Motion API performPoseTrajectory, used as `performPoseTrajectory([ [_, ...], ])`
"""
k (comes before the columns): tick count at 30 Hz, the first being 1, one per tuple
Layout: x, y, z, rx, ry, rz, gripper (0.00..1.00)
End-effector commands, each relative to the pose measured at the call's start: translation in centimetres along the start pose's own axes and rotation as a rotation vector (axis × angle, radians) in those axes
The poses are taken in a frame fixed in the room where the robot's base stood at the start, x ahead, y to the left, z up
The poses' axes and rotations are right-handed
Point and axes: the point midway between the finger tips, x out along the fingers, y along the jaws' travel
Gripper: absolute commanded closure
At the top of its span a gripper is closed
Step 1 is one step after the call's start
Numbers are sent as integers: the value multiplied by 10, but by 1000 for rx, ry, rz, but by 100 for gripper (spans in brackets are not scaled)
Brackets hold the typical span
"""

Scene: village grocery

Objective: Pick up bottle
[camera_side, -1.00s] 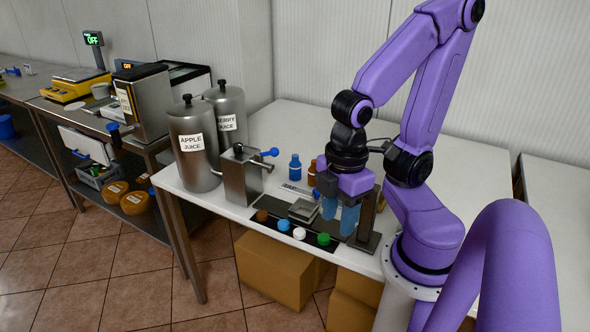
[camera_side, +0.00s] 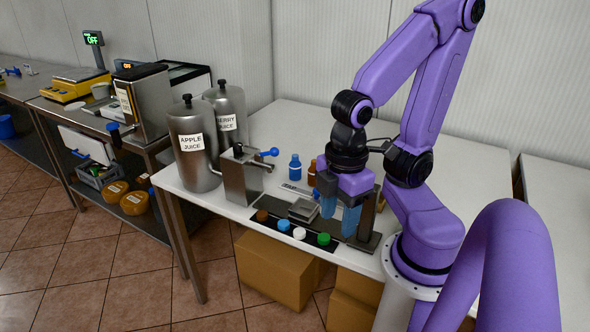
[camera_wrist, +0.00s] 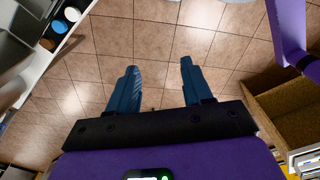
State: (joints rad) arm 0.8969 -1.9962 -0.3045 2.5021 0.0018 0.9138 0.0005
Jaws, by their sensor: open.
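A blue bottle (camera_side: 295,168) stands upright on the white table in the side view. A brown bottle (camera_side: 312,173) stands just to its right, partly hidden by my arm. My gripper (camera_side: 340,214) is at the right of the bottles, nearer the front table edge, with blue fingers pointing down. It is open and apart from both bottles. In the wrist view my gripper (camera_wrist: 158,82) shows two spread blue fingers with only floor tiles between them. The bottles cannot be made out in the wrist view.
Two juice tanks (camera_side: 193,147) and a metal dispenser (camera_side: 240,178) stand left of the bottles. A black strip with coloured caps (camera_side: 299,233) lies at the front edge. A metal fixture (camera_side: 367,225) stands beside my gripper. The table behind is clear.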

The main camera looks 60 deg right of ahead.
Motion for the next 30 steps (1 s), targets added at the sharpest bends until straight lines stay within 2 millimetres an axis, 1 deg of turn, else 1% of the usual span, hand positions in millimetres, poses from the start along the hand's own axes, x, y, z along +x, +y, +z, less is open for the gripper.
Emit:
performPoseTrajectory([
  [8, 0, 0, 0, 0, 0, 0, 39],
  [11, -3, 0, -1, 0, 2, 0, 39],
  [14, -14, 0, -2, 0, 7, 0, 39],
  [20, -55, 0, -3, -2, 8, 0, 39],
  [21, -52, 8, -8, -13, 4, 7, 39],
  [26, -55, 35, -24, -78, 12, 28, 39],
  [29, -56, 56, -33, -125, 15, 46, 39],
  [30, -58, 66, -37, -146, 16, 54, 39],
])
